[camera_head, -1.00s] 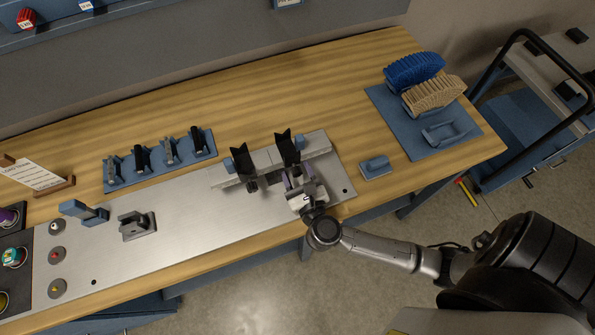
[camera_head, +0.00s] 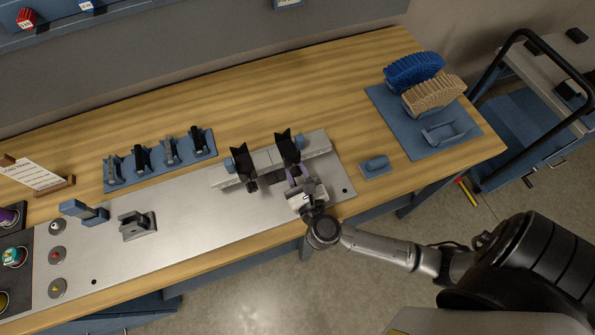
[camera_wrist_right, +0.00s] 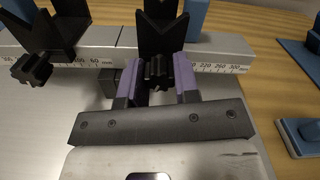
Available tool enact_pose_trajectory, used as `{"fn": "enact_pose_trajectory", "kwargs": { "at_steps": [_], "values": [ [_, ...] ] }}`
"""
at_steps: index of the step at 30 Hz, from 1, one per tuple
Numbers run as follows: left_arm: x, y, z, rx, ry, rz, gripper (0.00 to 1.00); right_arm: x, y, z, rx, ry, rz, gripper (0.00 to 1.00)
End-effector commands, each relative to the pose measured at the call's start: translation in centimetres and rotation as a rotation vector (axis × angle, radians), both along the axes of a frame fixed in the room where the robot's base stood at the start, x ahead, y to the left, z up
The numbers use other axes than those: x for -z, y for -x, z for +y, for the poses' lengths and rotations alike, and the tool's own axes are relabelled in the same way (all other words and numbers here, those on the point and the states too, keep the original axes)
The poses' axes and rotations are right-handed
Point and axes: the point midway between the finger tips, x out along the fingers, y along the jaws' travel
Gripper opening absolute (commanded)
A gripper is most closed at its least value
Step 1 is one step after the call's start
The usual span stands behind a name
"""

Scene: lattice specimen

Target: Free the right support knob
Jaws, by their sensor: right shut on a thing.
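The right support (camera_head: 288,147) is a black V-shaped block on the scaled metal rail, and it shows large in the right wrist view (camera_wrist_right: 162,28). Its black ribbed knob (camera_wrist_right: 157,74) faces me between the purple fingers of my right gripper (camera_wrist_right: 156,82). The fingers are shut on the knob from both sides. In the head view my right gripper (camera_head: 300,184) is in front of the right support and hides its knob. The left support (camera_head: 241,160) stands on the same rail, its own knob (camera_wrist_right: 32,68) free. My left gripper is out of view.
The rail (camera_head: 318,147) lies on a metal plate (camera_head: 190,215) on the wooden bench. A small blue block (camera_head: 375,166) lies to the right. A blue mat (camera_head: 445,140) holds blue and tan ribbed pieces. A blue rack (camera_head: 160,160) with several clamps stands left.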

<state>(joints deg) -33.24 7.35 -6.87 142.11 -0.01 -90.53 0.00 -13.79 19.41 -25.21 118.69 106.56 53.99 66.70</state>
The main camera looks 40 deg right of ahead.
Motion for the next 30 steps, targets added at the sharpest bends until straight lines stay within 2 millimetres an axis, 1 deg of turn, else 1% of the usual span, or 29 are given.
{"fn": "enact_pose_trajectory", "kwargs": {
  "at_steps": [8,18,24,30],
  "values": [
    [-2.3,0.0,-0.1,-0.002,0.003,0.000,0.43,-0.5,0.0,0.0,0.001,0.106,0.047,0.05],
    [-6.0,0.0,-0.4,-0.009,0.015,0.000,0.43,-0.5,0.0,0.0,0.001,0.341,0.145,0.05],
    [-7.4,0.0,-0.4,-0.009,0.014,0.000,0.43,-0.4,0.0,0.0,-0.001,0.454,0.191,0.05],
    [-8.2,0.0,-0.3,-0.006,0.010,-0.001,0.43,-0.2,0.0,0.0,0.000,0.527,0.220,0.05]
  ]
}}
